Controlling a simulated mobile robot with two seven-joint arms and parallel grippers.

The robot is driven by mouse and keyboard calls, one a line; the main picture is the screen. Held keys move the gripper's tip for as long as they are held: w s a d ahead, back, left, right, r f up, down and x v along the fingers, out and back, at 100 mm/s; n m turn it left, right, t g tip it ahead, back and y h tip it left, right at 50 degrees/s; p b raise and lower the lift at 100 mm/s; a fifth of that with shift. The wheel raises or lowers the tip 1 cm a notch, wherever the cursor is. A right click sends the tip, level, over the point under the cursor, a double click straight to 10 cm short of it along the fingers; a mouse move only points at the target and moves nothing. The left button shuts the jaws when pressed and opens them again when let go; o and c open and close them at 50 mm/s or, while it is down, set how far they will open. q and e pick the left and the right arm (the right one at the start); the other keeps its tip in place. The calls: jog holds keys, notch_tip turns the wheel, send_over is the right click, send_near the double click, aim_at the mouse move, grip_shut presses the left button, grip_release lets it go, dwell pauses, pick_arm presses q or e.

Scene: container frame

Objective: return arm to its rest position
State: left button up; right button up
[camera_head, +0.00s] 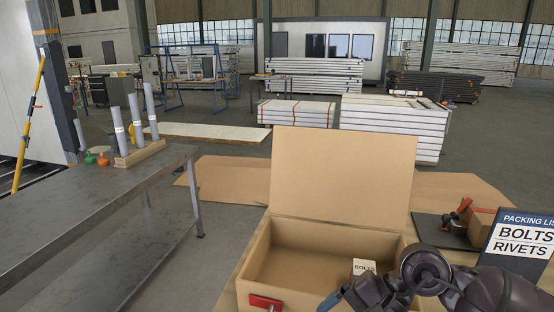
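My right arm (480,292) comes in from the lower right and lies over the front right of an open cardboard box (290,250). My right gripper (331,301) is at the bottom edge, over the box's front side. It is partly cut off, so I cannot tell whether it is open or shut. My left arm and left gripper are not in view. A small pale carton marked BOLTS (364,267) stands inside the box at the right, just behind my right arm. The box's lid stands up at the back.
A red-handled item (265,303) is at the box's front wall. A packing list sign (520,238) reading BOLTS and RIVETS stands at right, near a dark tray (440,236) with a red clamp-like tool. A metal table (90,210) with grey tubes in a wooden block is at left.

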jog(key=s+a+r+m+t+y, duration=0.2)
jog(key=a+r+m+t+y, duration=0.3)
jog(key=r+m+y, duration=0.6)
jog(key=w+d+m+t+h, duration=0.2)
jog(key=w+d+m+t, duration=0.15)
jog(key=m+t, duration=0.8)
jog(key=d+f+m+t+h, duration=0.1)
jog(key=d+f+m+h, duration=0.2)
jog(key=d+m+h, duration=0.45)
jog(key=d+f+m+t+h, duration=0.1)
jog(key=d+f+m+h, duration=0.3)
jog(key=m, duration=0.7)
jog(key=d+f+m+h, duration=0.2)
jog(key=d+m+h, duration=0.1)
jog(key=m+h, duration=0.55)
jog(key=s+d+f+m+g+y, duration=0.1)
jog(key=s+d+f+m+g, duration=0.1)
jog(key=s+f+m+g, duration=0.75)
jog(key=s+d+f+m+g, duration=0.1)
jog(key=s+f+m+g, duration=0.3)
jog(key=s+f+m, duration=0.55)
jog(key=w+f+n+t+y, duration=0.1)
jog(key=w+f+n+t, duration=0.3)
jog(key=f+t, duration=0.3)
jog(key=shift+w+f, duration=0.35)
jog(key=shift+f, duration=0.2)
